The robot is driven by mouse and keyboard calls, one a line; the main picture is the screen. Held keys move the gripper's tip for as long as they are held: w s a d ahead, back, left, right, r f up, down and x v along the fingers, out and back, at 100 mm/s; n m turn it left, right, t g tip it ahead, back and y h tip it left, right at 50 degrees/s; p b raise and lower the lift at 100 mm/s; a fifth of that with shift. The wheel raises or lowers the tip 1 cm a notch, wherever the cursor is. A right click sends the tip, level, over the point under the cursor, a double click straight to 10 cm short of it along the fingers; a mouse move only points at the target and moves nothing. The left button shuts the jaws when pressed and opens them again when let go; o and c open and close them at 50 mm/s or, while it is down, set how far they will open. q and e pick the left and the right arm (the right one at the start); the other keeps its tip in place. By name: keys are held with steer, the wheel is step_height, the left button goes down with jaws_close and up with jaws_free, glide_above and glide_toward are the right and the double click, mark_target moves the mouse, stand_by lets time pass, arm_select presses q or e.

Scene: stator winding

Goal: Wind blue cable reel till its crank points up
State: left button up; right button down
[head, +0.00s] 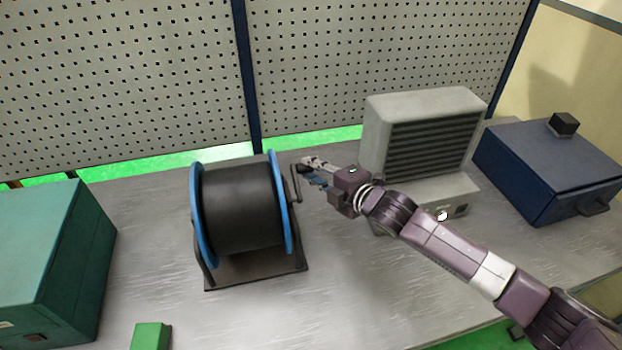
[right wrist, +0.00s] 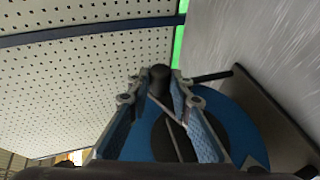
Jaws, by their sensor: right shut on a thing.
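The blue cable reel (head: 285,215) stands on the workbench, with two blue flanges and a wide black drum (head: 240,208) on a dark stand. Its thin black crank (head: 297,186) is on the right side and runs upward in the head view toward my gripper. My right gripper (head: 308,168) is at the crank's outer end, shut on the crank handle. In the right wrist view the dark handle (right wrist: 160,78) sits between the fingertips, with the blue flange (right wrist: 235,135) behind. The fingers partly hide the handle and crank. My left gripper is not in view.
A grey louvred machine (head: 425,140) stands close behind and right of my right arm. A dark blue box (head: 550,165) is at the far right, a green case (head: 50,265) at the left, a small green block (head: 150,336) in front. A perforated panel (head: 380,60) stands behind the bench.

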steer(key=shift+s+d+f+t+b, duration=0.1)
steer(key=shift+s+f+t+b, duration=0.15)
steer(key=shift+b, duration=0.35)
arm_select(q)
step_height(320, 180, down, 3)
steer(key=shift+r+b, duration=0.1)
steer(key=shift+b, duration=0.25)
arm_select(e)
steer(key=shift+r+t+y, duration=0.3)
steer(key=shift+r+t, duration=0.05)
steer(key=shift+r, duration=0.05)
steer(key=c, duration=1.7)
jaws_free()
steer(key=shift+s+r, duration=0.1)
steer(key=shift+c, duration=0.2)
steer(key=shift+d, duration=0.1)
steer(key=v, duration=1.2)
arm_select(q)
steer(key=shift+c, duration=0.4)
